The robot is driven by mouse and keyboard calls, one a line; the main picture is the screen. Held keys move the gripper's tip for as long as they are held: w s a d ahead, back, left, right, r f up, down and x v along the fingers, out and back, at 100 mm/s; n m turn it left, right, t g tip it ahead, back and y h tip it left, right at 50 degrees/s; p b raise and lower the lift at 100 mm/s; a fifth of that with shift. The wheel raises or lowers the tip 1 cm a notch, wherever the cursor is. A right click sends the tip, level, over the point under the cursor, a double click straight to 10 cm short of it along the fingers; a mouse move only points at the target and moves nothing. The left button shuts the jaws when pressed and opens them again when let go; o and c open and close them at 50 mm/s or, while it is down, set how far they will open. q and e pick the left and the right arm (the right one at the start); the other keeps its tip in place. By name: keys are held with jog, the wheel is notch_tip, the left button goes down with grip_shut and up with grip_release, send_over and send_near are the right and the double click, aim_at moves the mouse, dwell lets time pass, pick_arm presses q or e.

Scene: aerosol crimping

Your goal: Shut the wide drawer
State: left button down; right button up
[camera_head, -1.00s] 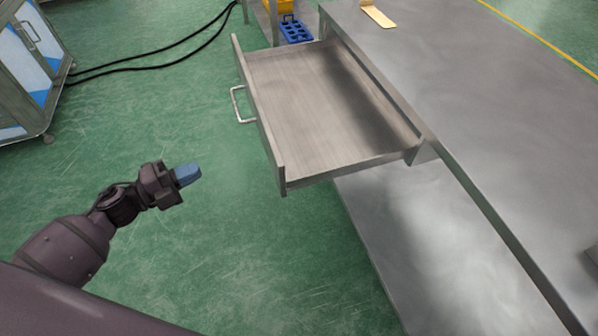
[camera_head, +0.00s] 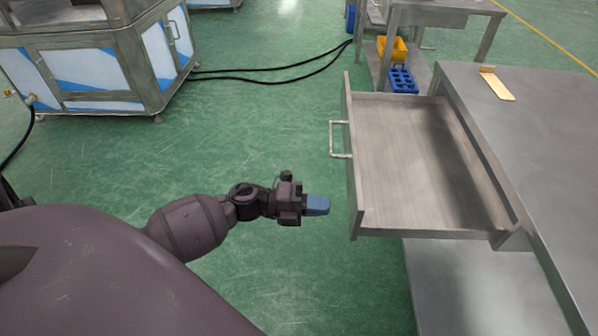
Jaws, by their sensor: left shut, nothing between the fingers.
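The wide drawer (camera_head: 408,160) is pulled out to the left from under the metal workbench (camera_head: 540,150). It looks empty inside. Its front panel (camera_head: 353,175) faces left and carries a silver bar handle (camera_head: 335,139). My left gripper (camera_head: 318,205) has blue fingertips and is shut with nothing in it. It points right and sits left of the near end of the front panel, below the handle in the picture. A gap shows between the fingertips and the panel. My right gripper is not in view.
A lower shelf (camera_head: 445,285) lies under the workbench. A small yellow plate (camera_head: 496,83) lies on the workbench top. A blue crate (camera_head: 403,80) and a yellow bin (camera_head: 392,48) stand behind the drawer. A machine cabinet (camera_head: 100,65) is at the back left.

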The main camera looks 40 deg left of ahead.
aim_at(472, 220)
pick_arm(q)
jog(key=shift+x, duration=2.15)
jog(key=x, duration=1)
jog(key=shift+w+d+r, duration=0.1)
jog(key=shift+w+r, duration=0.05)
jog(key=shift+r, duration=0.05)
jog(key=x, duration=0.6)
jog(key=b+x, duration=0.1)
jog(key=x, duration=1.2)
jog(key=shift+w+d+f, duration=0.1)
jog(key=shift+d+f, duration=0.05)
jog(key=shift+f, duration=0.25)
jog(key=shift+w+d+r+b, duration=0.1)
jog(key=shift+w+d+b, duration=0.25)
jog(key=shift+d, duration=0.15)
jog(key=shift+r, duration=0.2)
